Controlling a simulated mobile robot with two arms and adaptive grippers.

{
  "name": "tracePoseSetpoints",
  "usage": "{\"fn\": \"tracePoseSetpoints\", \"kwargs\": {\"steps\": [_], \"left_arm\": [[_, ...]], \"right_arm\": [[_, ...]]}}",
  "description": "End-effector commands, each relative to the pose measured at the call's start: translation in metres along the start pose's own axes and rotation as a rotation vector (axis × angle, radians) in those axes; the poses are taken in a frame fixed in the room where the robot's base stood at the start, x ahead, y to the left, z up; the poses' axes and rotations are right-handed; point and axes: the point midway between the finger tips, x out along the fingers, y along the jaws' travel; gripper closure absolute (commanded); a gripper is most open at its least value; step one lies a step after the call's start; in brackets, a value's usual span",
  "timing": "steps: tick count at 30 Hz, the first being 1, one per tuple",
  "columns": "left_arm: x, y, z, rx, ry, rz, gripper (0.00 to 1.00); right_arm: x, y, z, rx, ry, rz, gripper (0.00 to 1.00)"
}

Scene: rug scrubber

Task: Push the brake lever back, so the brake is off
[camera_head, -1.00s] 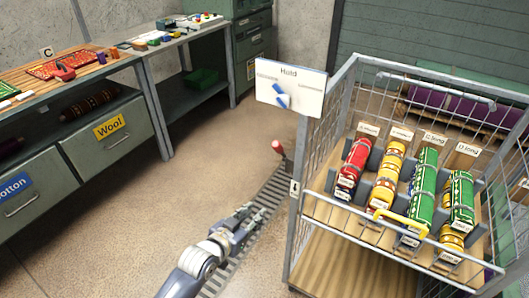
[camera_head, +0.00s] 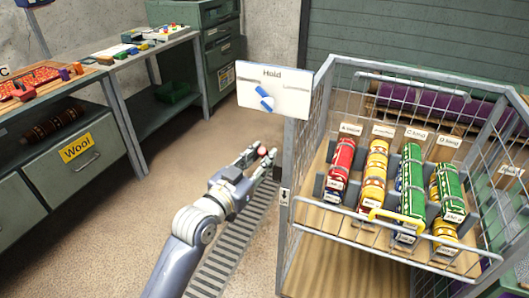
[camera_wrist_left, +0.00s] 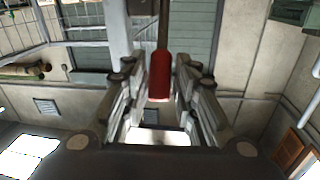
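The brake lever has a red grip (camera_head: 264,153) at the left side of the wire cart (camera_head: 286,190). In the left wrist view its red grip (camera_wrist_left: 160,76) hangs from a dark rod, between the two fingers. My left gripper (camera_head: 260,156) is at the red grip and hides part of it in the head view. The left wrist view shows its fingers (camera_wrist_left: 155,85) open, with a small gap on each side of the grip. The lower part of the lever is hidden in the head view. My right gripper is not in view.
The cart holds several red, yellow and green rolls (camera_head: 375,175) and carries a white "Hold" sign (camera_head: 295,101). A floor grate (camera_head: 235,245) runs beside the cart. A bench with drawers (camera_head: 75,165) stands at left. The floor between is clear.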

Motion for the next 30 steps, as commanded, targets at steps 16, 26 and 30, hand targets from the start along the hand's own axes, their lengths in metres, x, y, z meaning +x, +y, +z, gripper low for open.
{"fn": "tracePoseSetpoints", "kwargs": {"steps": [16, 26, 30], "left_arm": [[0.021, 0.0, 0.001, 0.001, -0.001, 0.0, 0.77], [0.022, 0.0, -0.001, 0.0, -0.006, 0.0, 1.0], [0.025, -0.001, -0.008, -0.004, -0.038, 0.003, 1.0]], "right_arm": [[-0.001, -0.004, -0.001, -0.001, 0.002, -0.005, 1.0], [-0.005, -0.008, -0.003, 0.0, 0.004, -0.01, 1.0], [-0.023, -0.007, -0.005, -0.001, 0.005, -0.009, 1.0]]}}
